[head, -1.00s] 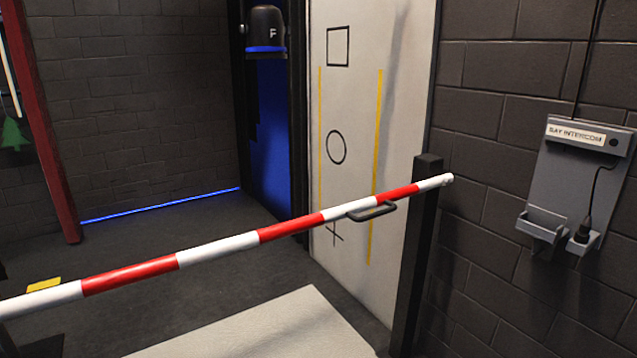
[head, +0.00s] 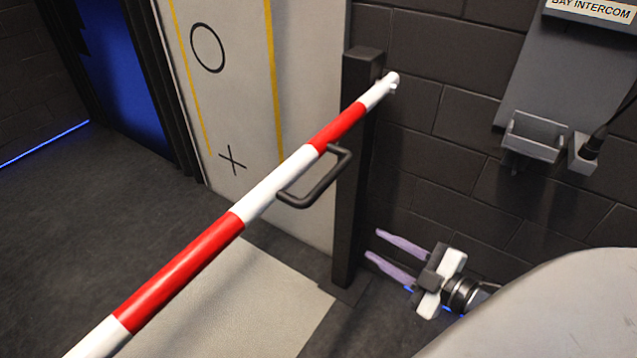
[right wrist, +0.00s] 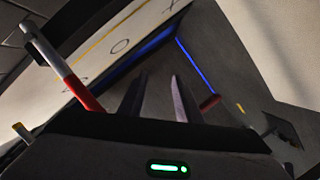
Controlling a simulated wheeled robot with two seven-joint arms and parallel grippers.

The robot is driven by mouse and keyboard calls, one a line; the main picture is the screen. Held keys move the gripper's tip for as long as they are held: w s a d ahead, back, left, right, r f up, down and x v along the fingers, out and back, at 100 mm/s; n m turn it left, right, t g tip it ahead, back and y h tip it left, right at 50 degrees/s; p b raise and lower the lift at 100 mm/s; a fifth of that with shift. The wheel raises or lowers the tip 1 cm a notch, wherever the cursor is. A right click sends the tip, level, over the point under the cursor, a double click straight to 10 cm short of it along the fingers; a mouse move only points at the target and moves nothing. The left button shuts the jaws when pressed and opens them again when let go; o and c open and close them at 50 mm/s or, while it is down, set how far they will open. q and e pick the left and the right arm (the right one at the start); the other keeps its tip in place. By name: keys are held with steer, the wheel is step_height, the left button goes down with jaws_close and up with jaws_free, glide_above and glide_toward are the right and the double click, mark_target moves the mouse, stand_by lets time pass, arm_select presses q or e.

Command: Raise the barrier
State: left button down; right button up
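The barrier is a red-and-white striped pole (head: 190,258) that slants across the head view from lower left to upper right. Its far end lies at the top of a dark post (head: 357,170). A black handle (head: 318,180) sticks out from the pole near that end. In the right wrist view the pole (right wrist: 73,80) shows at the left. My right gripper (head: 384,247) is at lower right, below and to the right of the handle, apart from it. Its two purple fingers are spread with nothing between them; they also show in the right wrist view (right wrist: 158,98). My left gripper is out of view.
A bay intercom panel (head: 565,75) with a small tray and corded handset hangs on the dark block wall (head: 450,90). A white panel (head: 235,90) with a circle and a cross stands behind the pole. A pale mat (head: 235,310) lies on the floor.

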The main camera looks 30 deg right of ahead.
step_height(320, 180, up, 11)
steer(key=w+n+t+y+b, duration=0.1)
steer(key=n+y+b, duration=0.1)
steer(key=n+y, duration=0.55)
steer(key=n+g+y, duration=0.2)
steer(key=n+y, duration=0.2)
steer(key=n, duration=0.5)
glide_toward(328, 176)
steer(key=shift+n, duration=0.35)
steer(key=shift+f+b+x, duration=0.2)
steer(key=shift+b+x, duration=0.35)
steer(key=shift+x, duration=1.9)
steer(key=shift+f+b+x, duration=0.2)
steer(key=shift+b+x, duration=0.3)
steer(key=shift+x, duration=2)
steer(key=shift+a, duration=0.1)
jaws_close()
